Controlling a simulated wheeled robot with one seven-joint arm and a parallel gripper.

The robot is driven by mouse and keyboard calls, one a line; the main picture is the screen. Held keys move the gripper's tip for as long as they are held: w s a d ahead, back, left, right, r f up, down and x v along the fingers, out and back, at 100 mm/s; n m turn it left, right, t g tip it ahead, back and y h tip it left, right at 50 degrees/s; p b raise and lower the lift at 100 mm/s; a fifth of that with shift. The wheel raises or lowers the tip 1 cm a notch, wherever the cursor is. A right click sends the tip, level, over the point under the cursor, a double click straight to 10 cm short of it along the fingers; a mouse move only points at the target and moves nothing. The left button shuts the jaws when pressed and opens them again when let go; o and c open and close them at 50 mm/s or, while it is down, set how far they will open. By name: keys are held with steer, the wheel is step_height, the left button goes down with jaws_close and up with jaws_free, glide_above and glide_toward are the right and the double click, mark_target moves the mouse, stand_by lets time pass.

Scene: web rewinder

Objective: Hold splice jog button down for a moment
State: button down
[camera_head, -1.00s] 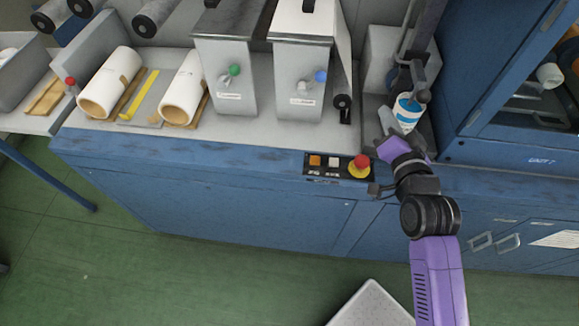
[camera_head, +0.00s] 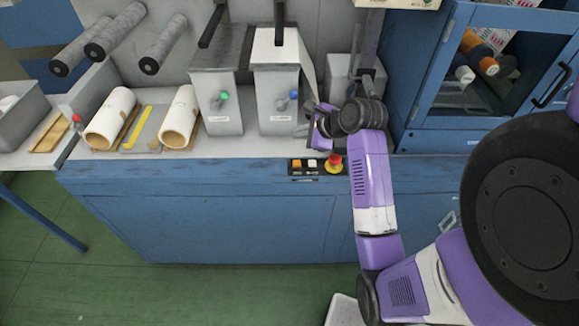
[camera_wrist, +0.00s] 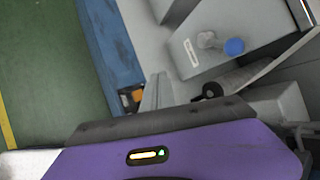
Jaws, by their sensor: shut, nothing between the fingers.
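A dark control panel (camera_head: 316,167) on the front edge of the blue cabinet carries an orange button (camera_head: 297,164), a white button (camera_head: 312,163) and a red mushroom knob (camera_head: 335,160) on a yellow base. Its labels are too small to read, so I cannot tell which is the splice jog button. My gripper (camera_head: 312,110) is shut and empty, behind and above the panel near the right grey box, touching no button that I can see. In the wrist view its grey fingers (camera_wrist: 157,92) show beside the orange button (camera_wrist: 138,95); the rest of the panel is mostly hidden.
Two grey boxes stand behind, one with a green knob (camera_head: 222,97), one with a blue knob (camera_head: 293,95). White rolls (camera_head: 110,120) lie at left. A blue cabinet with an open shelf (camera_head: 470,90) stands right. The worktop's front edge left of the panel is clear.

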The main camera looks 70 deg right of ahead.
steer(key=shift+a, duration=0.15)
steer(key=shift+f, duration=0.1)
steer(key=b, duration=0.9)
glide_above(299, 164)
step_height(299, 164, down, 7)
steer(key=shift+r, duration=0.1)
steer(key=shift+f, duration=0.95)
